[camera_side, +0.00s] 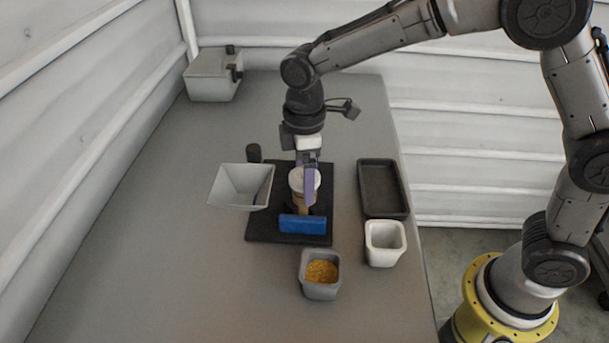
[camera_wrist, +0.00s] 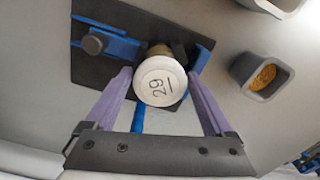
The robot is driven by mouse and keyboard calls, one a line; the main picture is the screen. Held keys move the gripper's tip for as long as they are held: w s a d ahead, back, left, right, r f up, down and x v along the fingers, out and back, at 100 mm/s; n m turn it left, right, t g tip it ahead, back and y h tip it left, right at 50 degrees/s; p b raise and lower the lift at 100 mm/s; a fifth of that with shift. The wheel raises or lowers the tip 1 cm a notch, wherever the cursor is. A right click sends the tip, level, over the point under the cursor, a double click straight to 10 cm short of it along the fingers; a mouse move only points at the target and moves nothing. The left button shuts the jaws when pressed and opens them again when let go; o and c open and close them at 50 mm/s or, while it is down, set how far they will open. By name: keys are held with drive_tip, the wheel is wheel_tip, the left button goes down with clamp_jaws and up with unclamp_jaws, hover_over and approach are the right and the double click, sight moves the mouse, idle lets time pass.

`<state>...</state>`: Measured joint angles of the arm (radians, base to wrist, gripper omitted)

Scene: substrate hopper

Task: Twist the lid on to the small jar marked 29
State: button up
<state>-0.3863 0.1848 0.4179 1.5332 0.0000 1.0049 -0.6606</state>
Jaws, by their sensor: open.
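The small jar (camera_side: 302,207) stands upright on a black board, with a tan body and a white lid (camera_side: 296,180) on its top. In the wrist view the white lid (camera_wrist: 152,92) faces the camera and bears a handwritten 29. Whether the lid is seated or threaded, I cannot tell. My gripper (camera_wrist: 160,76) is open, its purple fingers on either side of the lid with visible gaps. In the side view my gripper (camera_side: 309,180) points down over the jar, and a finger hides part of the lid and jar. A blue clamp (camera_side: 302,224) is beside the jar.
The black board (camera_side: 262,226) carries the clamp. A pale hopper (camera_side: 240,184) stands left of the jar. A grey cup with yellow grains (camera_side: 320,289), a white cup (camera_side: 384,244) and a black tray (camera_side: 383,189) are around it. A grey box (camera_side: 210,78) is far left.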

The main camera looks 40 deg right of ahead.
drive_tip(key=n, duration=0.9)
drive_tip(key=shift+n, duration=0.4)
drive_tip(key=n, duration=1)
drive_tip(key=shift+n, duration=0.4)
drive_tip(key=c, duration=0.8)
